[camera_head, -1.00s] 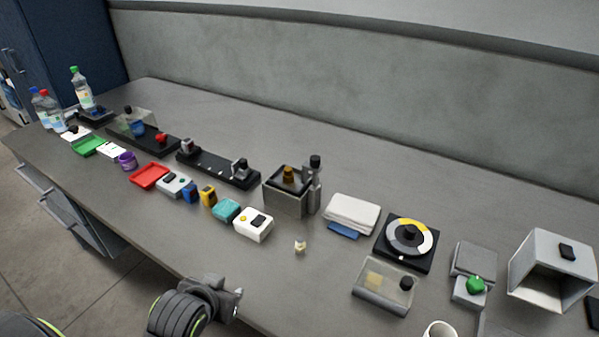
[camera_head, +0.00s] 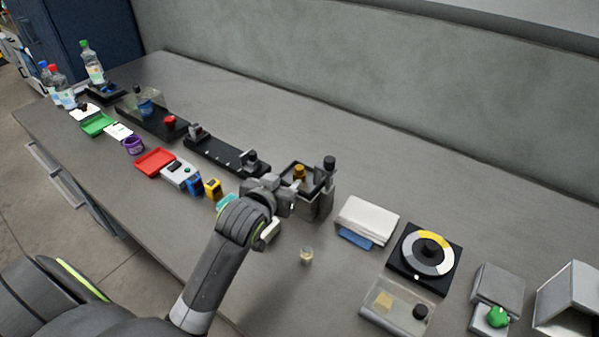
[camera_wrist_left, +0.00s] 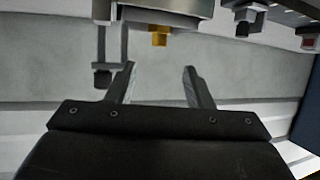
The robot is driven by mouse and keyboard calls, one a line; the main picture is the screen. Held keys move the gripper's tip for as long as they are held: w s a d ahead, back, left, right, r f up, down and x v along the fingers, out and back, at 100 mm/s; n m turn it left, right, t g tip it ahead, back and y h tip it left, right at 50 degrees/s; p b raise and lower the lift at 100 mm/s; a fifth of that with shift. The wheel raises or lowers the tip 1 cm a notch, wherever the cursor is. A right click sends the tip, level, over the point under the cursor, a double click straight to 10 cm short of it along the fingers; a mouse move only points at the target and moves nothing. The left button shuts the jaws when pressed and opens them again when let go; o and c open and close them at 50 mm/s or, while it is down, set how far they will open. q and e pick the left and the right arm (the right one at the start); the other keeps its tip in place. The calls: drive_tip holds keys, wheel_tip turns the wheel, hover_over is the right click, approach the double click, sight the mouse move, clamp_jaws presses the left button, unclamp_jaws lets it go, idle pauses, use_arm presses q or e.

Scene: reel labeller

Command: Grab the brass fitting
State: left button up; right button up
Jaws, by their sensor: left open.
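The brass fitting (camera_head: 299,172) stands upright in the dark top of a grey box (camera_head: 318,206) near the middle of the bench. In the left wrist view the fitting (camera_wrist_left: 159,38) shows as a small gold piece at the top, beyond my fingertips. My left gripper (camera_head: 288,194) is just in front of the box, on its near left side. In the wrist view its two fingers (camera_wrist_left: 158,80) are apart, with nothing between them. The fitting lies roughly in line with the gap. My right gripper is not in view.
A dark-capped post (camera_head: 329,170) rises at the box's right side, close to the fitting. A black rail fixture (camera_head: 222,152) lies to the left. Folded white cloths (camera_head: 367,216) and a round dial (camera_head: 429,252) are to the right. A small clear cup (camera_head: 306,254) stands in front.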

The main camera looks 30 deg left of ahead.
sight(298, 169)
use_arm(q)
drive_tip(key=x, duration=0.6)
drive_tip(key=shift+p, duration=0.3)
drive_tip(key=shift+p+x, duration=0.7)
drive_tip(key=shift+x, duration=2.15)
drive_tip(key=shift+r, duration=0.1)
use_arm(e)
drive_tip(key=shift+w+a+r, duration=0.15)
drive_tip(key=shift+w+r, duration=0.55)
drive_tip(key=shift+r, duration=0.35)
use_arm(q)
clamp_jaws()
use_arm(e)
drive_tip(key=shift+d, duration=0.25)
